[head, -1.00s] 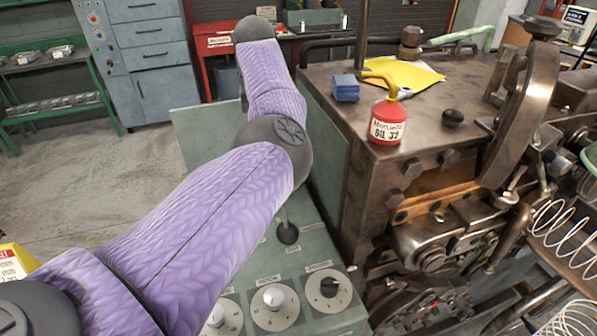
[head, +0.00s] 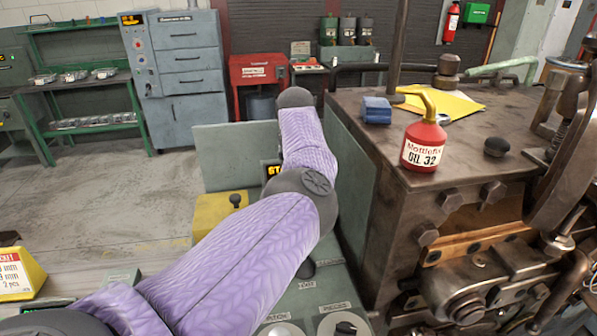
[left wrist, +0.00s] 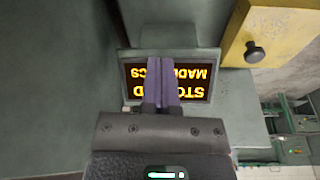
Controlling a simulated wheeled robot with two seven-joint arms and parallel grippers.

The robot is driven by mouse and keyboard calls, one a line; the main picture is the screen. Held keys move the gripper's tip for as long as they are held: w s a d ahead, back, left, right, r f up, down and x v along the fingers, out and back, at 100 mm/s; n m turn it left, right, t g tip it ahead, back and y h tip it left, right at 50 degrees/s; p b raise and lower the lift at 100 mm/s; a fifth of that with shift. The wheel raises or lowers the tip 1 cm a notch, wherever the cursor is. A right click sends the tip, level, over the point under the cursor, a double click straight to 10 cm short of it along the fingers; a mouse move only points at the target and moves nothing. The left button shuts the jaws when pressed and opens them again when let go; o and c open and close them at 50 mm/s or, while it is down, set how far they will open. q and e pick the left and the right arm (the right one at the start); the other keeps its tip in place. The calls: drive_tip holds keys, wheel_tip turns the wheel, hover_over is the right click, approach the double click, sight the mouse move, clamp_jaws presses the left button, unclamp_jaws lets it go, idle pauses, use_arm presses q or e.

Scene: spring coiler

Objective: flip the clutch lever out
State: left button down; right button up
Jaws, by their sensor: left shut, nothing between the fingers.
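My left gripper (left wrist: 161,62) is shut and empty in the left wrist view, its two purple fingers side by side in front of a lit display (left wrist: 195,84) with yellow letters. I cannot tell whether the fingertips touch it. In the head view my left arm reaches forward over the green panel and its gripper is hidden. A black ball knob (head: 235,199) stands on a yellow box (head: 215,211) left of the arm; it also shows in the left wrist view (left wrist: 254,50). Another black knob (head: 305,268) is partly behind my arm. I cannot tell which is the clutch lever. My right gripper is not in view.
A green upright panel (head: 225,155) stands beyond the yellow box. Open floor lies to the left.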

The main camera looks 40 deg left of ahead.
use_arm(q)
drive_tip(key=shift+s+d+f+p, duration=0.15)
drive_tip(key=shift+s+d+f, duration=0.25)
drive_tip(key=shift+f, duration=0.25)
drive_tip(key=shift+s+d+f+p, duration=0.2)
drive_tip(key=shift+s+d+f, duration=0.15)
drive_tip(key=shift+f, duration=0.35)
drive_tip(key=shift+s+d+f+p, duration=0.15)
drive_tip(key=shift+s+d+f, duration=0.2)
drive_tip(key=shift+f, duration=0.3)
